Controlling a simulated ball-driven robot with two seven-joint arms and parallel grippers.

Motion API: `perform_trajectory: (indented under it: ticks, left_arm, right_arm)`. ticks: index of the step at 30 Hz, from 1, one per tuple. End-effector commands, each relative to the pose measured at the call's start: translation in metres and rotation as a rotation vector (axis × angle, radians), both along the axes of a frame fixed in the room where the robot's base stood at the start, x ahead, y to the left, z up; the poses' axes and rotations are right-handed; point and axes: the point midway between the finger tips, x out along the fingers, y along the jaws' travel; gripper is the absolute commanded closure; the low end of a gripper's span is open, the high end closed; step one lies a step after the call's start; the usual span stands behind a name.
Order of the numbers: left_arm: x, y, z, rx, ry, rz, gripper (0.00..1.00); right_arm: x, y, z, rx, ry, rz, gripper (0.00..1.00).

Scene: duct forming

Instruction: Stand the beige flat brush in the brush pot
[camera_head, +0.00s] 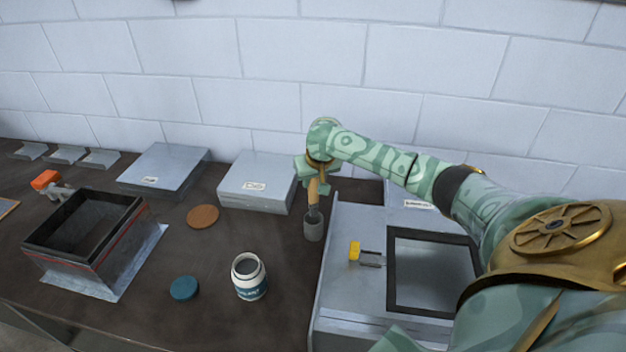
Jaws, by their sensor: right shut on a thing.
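The beige flat brush (313,191) is upright, with its wooden handle at the top and a dark lower end. My right gripper (314,178) is shut on the upper handle, its arm reaching in from the right. My left gripper is not in view.
A white jar (249,278), teal lid (184,288), cork disc (203,216) and grey boxes (258,182) are left. A black-rimmed duct (115,258) stands further left.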

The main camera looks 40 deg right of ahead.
Motion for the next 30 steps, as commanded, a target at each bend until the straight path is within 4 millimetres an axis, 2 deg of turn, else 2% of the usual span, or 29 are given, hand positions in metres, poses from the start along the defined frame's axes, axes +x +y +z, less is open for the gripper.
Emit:
perform_trajectory:
  ticks: [18,24,30]
  left_arm:
    - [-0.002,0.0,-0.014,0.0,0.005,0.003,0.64]
    - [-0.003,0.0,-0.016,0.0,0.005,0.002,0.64]
    - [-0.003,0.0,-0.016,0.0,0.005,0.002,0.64]
  right_arm:
    - [0.0,0.0,-0.059,0.003,0.002,-0.002,1.0]
    - [0.0,0.0,-0.069,0.002,0.001,-0.001,1.0]
    - [0.0,0.0,-0.069,0.002,0.0,-0.001,1.0]
